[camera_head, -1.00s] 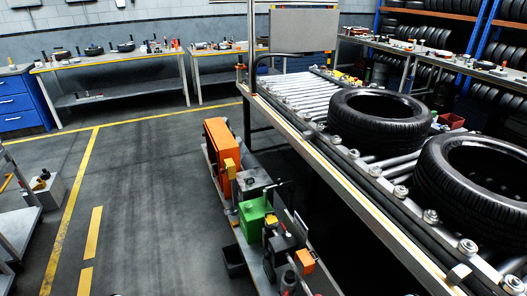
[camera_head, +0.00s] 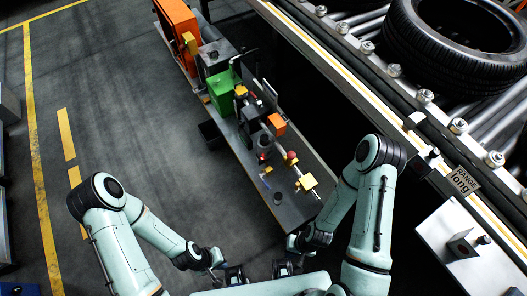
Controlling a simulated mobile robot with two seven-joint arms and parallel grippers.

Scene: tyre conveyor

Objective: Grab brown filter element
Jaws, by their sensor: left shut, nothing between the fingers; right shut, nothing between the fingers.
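I cannot pick out a brown filter element with certainty; parts on the low bench (camera_head: 290,217) are small and dark. A dark cylindrical part (camera_head: 264,146) stands there beside a black machine part, and a small dark round piece (camera_head: 278,198) is near the front end. My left gripper (camera_head: 235,275) and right gripper (camera_head: 283,268) are low at the bottom centre, close to my body, apart from the bench parts. Both look shut and empty, though their fingers are small in view.
A roller conveyor with a tyre (camera_head: 450,45) runs along the right. A black bin (camera_head: 212,134) sits by the bench; the left floor is clear.

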